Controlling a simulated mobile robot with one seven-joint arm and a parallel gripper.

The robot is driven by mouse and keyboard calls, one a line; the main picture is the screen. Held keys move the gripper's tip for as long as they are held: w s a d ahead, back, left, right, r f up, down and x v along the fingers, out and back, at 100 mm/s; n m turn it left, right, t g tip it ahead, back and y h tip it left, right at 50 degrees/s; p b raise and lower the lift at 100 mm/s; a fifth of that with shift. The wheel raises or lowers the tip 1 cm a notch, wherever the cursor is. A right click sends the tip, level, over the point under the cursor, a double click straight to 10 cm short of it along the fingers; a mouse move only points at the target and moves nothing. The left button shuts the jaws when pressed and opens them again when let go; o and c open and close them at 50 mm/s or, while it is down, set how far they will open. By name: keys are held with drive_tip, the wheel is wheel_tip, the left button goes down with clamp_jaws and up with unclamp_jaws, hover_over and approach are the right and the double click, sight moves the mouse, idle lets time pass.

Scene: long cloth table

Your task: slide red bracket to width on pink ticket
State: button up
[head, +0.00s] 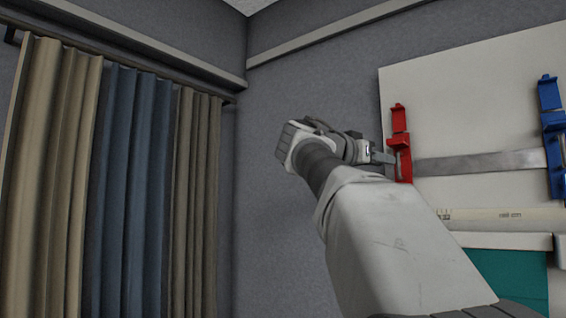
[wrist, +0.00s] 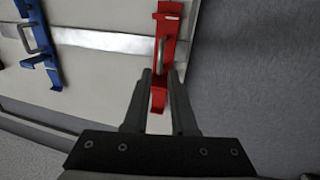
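The red bracket (head: 400,145) sits upright on the left end of a grey metal rail (head: 480,162) on a pale wall board. In the wrist view the red bracket (wrist: 165,25) has a narrow grey handle (wrist: 161,52) in front of it. My gripper (head: 386,157) is right at the bracket's left side in the head view. In the wrist view my gripper (wrist: 160,76) has its fingers apart, with the handle and the bracket's lower part showing between them. Contact is not clear. No pink ticket shows in either view.
A blue bracket (head: 553,135) sits farther right on the rail, with bare rail between the two. Below runs a pale ruler strip (head: 500,216), then a teal panel (head: 505,275). Curtains (head: 130,190) hang at left; the grey wall between is clear.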

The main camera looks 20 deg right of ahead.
sight(399, 173)
drive_tip(key=p+x, duration=0.2)
drive_tip(key=x, duration=0.6)
drive_tip(key=shift+d, duration=0.1)
drive_tip(key=shift+c, duration=0.2)
clamp_jaws()
idle(0.9)
